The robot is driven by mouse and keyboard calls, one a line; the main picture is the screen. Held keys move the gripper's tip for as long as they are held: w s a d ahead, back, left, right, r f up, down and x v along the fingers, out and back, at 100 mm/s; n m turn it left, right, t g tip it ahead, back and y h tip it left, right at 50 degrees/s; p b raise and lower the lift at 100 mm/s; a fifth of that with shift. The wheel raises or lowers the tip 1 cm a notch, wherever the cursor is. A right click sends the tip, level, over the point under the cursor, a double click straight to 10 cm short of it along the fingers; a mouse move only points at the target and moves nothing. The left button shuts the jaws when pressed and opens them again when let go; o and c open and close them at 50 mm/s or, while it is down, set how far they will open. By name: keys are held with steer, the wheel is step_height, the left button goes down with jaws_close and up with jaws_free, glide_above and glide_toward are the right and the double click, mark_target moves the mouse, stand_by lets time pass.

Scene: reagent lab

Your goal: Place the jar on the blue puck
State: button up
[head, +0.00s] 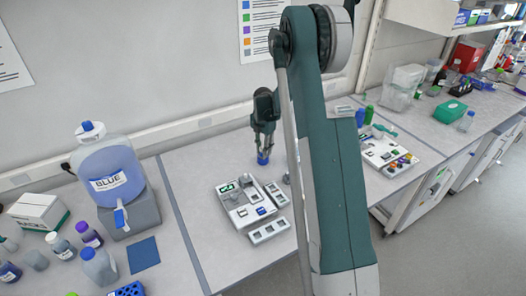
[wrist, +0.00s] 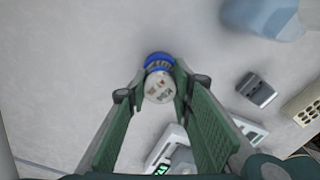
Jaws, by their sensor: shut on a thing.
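My gripper (head: 264,146) hangs above the middle bench, close to the back wall, pointing down. It is shut on a small jar (head: 263,158), which looks blue in the head view. In the wrist view the jar (wrist: 159,87) shows a pale round face with dark lettering and a blue band, between the fingertips (wrist: 160,80). I cannot tell whether the jar touches the bench.
The white station (head: 240,206) has a green display, with a narrow tray (head: 268,232) beside it. A large jug labelled BLUE (head: 108,170) and several bottles stand on the left bench, with a blue mat (head: 143,254). Another station (head: 385,152) with coloured pieces is at the right.

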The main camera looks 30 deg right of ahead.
steer(key=shift+f, duration=0.2)
steer(key=o, duration=0.9)
steer(key=shift+r, duration=0.1)
step_height(320, 180, up, 12)
steer(key=shift+r+b, duration=0.1)
steer(key=shift+b, duration=0.25)
steer(key=shift+a, duration=0.1)
stand_by(0.7)
